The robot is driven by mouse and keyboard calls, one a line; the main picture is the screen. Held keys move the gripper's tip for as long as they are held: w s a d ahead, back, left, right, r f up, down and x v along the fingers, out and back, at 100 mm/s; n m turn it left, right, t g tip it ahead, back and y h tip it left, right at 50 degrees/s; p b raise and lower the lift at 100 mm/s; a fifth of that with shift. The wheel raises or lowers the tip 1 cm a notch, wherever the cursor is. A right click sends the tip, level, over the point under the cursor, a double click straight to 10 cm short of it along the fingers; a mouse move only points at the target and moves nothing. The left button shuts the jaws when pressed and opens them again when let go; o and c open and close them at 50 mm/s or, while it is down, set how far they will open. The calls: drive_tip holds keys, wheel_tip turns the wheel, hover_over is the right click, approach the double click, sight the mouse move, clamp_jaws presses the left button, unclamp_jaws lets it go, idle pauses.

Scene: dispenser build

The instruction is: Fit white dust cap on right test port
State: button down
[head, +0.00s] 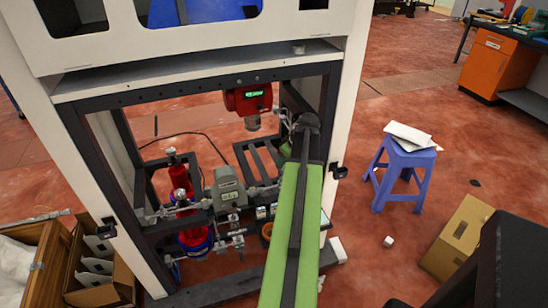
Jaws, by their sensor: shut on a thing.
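My arm's green link leads into the open bay of the white dispenser frame (350,95). My gripper (285,117) is at its far end, small and partly behind the dark wrist. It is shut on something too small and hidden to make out. I cannot pick out the white dust cap with certainty. A grey meter (229,186) sits on a pipe run low in the bay, left of my arm. Metal valve fittings (228,243) hang below it, apart from my gripper. I cannot tell which of them is the right test port.
A red unit (249,101) hangs in the bay left of my wrist. A red cylinder (180,180) stands further left. A purple stool (399,170), a cardboard box (455,237) and a small white block (388,241) are on the floor at right. Open boxes (98,265) stand lower left.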

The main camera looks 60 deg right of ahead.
sight(281, 178)
drive_tip(key=shift+w+a+f+b, duration=0.1)
drive_tip(key=shift+w+f+b, duration=0.1)
drive_tip(key=shift+f+b, duration=0.9)
drive_tip(key=shift+w+a+f+b, duration=0.1)
drive_tip(key=shift+w+f+b, duration=0.1)
drive_tip(key=shift+f+b, duration=0.9)
drive_tip(key=shift+f+b, duration=1.4)
drive_tip(key=shift+f, duration=0.15)
drive_tip(key=c, duration=1)
unclamp_jaws()
drive_tip(key=o, duration=0.4)
drive_tip(key=shift+c, duration=0.2)
wheel_tip(281, 178, up, 6)
drive_tip(key=p, duration=0.6)
drive_tip(key=shift+r, duration=0.1)
